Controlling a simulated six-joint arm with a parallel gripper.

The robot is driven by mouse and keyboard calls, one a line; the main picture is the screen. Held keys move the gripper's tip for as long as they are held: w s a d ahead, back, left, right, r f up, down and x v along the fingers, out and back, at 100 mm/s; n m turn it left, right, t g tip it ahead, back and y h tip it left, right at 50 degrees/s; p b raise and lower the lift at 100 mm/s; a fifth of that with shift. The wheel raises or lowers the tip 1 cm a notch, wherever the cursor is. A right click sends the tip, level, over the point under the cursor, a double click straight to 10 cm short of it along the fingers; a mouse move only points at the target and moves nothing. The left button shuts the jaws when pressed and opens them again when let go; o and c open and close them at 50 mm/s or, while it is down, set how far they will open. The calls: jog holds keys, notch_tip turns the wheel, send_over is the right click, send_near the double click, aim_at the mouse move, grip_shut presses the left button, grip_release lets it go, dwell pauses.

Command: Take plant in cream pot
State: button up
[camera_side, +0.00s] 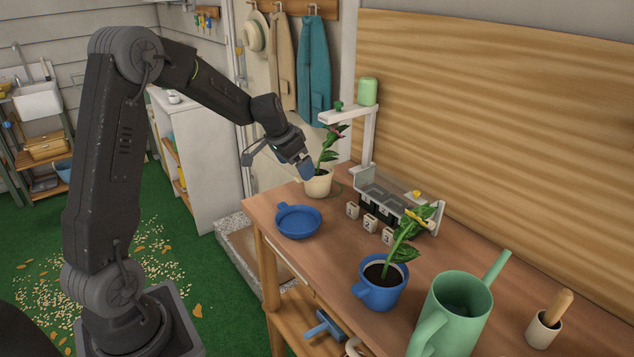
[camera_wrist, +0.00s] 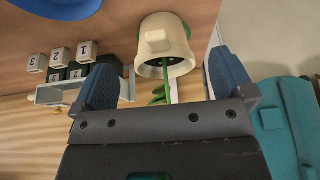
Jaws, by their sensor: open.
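The plant in the cream pot (camera_side: 318,184) stands upright at the far end of the wooden table, with a green stem and leaves (camera_side: 327,150). The cream pot also shows in the wrist view (camera_wrist: 165,42), upside down in the picture, with its stem running down between my fingers. My gripper (camera_side: 305,170) is at the pot's left side in the side view, near its rim. In the wrist view my gripper (camera_wrist: 165,85) has its two blue fingertips wide apart, with the pot ahead of and between them. I cannot tell whether a finger touches the pot.
A blue dish (camera_side: 298,222) lies in front of the pot. A blue pot with a plant (camera_side: 380,293), a green watering can (camera_side: 455,310) and numbered blocks (camera_side: 370,223) by a rack (camera_side: 375,190) stand nearer. A white stand (camera_side: 368,140) rises behind the cream pot.

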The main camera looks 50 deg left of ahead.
aim_at(306, 185)
jog(key=x, duration=0.7)
jog(key=shift+w, duration=0.2)
jog(key=c, duration=1.1)
jog(key=shift+r, duration=0.1)
jog(key=shift+c, duration=0.2)
